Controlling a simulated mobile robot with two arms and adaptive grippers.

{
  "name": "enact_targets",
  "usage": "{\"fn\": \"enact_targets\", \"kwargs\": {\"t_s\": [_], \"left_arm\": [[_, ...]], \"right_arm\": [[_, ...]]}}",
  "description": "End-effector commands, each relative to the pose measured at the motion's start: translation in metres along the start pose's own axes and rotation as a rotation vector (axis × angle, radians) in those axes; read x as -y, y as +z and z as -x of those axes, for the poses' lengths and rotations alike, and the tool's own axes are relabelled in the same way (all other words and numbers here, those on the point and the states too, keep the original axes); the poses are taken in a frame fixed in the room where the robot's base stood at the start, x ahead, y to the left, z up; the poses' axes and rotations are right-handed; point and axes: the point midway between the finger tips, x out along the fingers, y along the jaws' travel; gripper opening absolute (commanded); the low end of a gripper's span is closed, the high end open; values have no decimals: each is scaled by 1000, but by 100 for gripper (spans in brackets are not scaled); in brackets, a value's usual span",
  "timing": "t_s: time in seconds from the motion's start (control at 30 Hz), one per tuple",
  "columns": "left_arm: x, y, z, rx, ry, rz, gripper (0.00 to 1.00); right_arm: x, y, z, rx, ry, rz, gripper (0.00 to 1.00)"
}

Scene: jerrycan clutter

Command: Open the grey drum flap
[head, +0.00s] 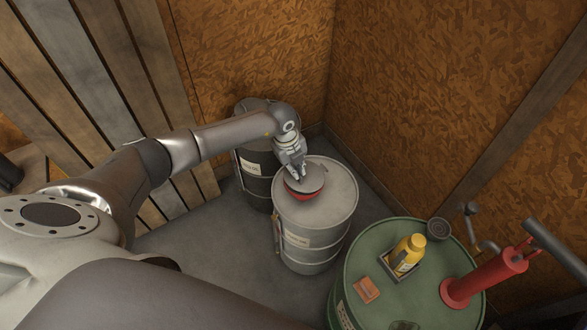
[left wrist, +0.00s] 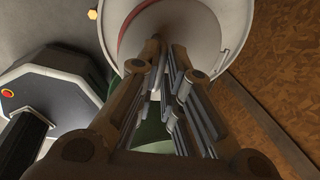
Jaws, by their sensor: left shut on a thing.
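The light grey drum (head: 335,205) stands upright between a dark drum and a green drum. Its round grey flap (head: 313,183) is on top, with a red band showing along the near edge. I cannot tell how far the flap is raised. My left gripper (head: 299,178) reaches down onto the flap from the back left and is shut on it. In the left wrist view the gripper fingers (left wrist: 168,85) point at the pale drum top (left wrist: 238,22); the exact contact is hidden between the fingers. My right gripper is not in view.
The dark drum (head: 257,170) stands behind left, close to my left forearm. The green drum (head: 395,300) at front right carries a yellow bottle (head: 408,250), an orange box (head: 366,290) and a red pump (head: 480,283). Wooden walls (head: 430,90) close the corner behind.

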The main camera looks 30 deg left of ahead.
Motion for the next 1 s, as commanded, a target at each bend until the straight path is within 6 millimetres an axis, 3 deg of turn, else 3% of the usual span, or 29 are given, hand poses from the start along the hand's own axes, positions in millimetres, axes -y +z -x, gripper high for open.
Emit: {"fn": "enact_targets", "kwargs": {"t_s": [0.33, 0.73, 0.9, 1.0], "left_arm": [[41, -1, 25, 2, -20, 0, 0], [76, -3, 29, -2, -4, -3, 0], [73, -3, 29, -3, 1, -2, 22], [72, -3, 29, -4, 2, -2, 24]], "right_arm": [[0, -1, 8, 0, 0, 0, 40], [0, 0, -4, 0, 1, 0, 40], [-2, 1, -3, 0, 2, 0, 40], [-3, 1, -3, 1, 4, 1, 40]]}}
